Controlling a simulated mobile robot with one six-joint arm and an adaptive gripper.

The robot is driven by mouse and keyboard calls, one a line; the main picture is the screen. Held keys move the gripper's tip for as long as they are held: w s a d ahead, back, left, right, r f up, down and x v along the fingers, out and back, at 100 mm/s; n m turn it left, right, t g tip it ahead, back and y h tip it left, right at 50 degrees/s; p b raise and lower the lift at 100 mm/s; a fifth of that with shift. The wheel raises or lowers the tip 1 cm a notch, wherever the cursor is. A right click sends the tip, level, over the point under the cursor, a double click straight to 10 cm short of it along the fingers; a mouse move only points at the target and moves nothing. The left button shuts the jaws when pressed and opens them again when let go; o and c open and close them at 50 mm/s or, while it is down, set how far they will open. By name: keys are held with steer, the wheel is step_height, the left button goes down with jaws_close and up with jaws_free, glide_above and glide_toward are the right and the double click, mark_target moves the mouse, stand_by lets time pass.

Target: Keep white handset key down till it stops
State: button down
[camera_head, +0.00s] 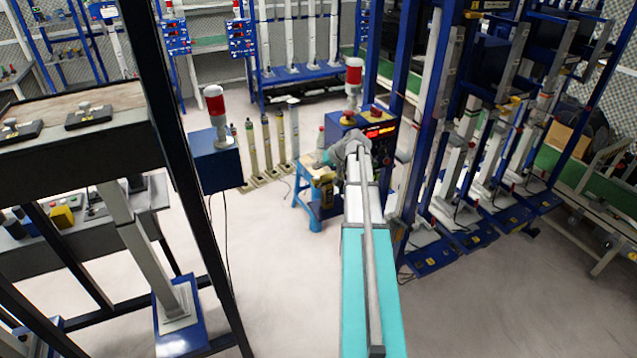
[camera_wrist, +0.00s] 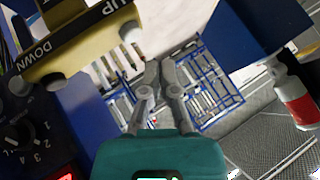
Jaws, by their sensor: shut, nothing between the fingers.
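In the wrist view a yellow handset (camera_wrist: 75,42) marked UP and DOWN fills the upper left, seen tilted. In the head view my gripper (camera_head: 358,140) is beside the blue control box; a small yellow thing (camera_head: 324,190) by the stool may be the handset.
The blue control box (camera_head: 382,150) carries a red display and red knobs. A red-and-white beacon (camera_head: 353,76) rises behind it. A blue stool (camera_head: 308,205) stands to its left. Blue-framed column stands line the right.

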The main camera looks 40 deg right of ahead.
mark_target(318, 178)
steer(key=shift+f+b, duration=0.5)
steer(key=shift+f, duration=0.25)
steer(key=shift+f, duration=0.2)
stand_by(1.0)
steer(key=shift+f+b, duration=0.25)
steer(key=shift+b, duration=0.2)
steer(key=shift+f+b, duration=0.5)
stand_by(0.9)
steer(key=shift+r, duration=0.1)
stand_by(1.2)
steer(key=shift+r+p, duration=0.85)
steer(key=shift+p, duration=0.1)
step_height(318, 178, up, 5)
steer(key=p, duration=0.5)
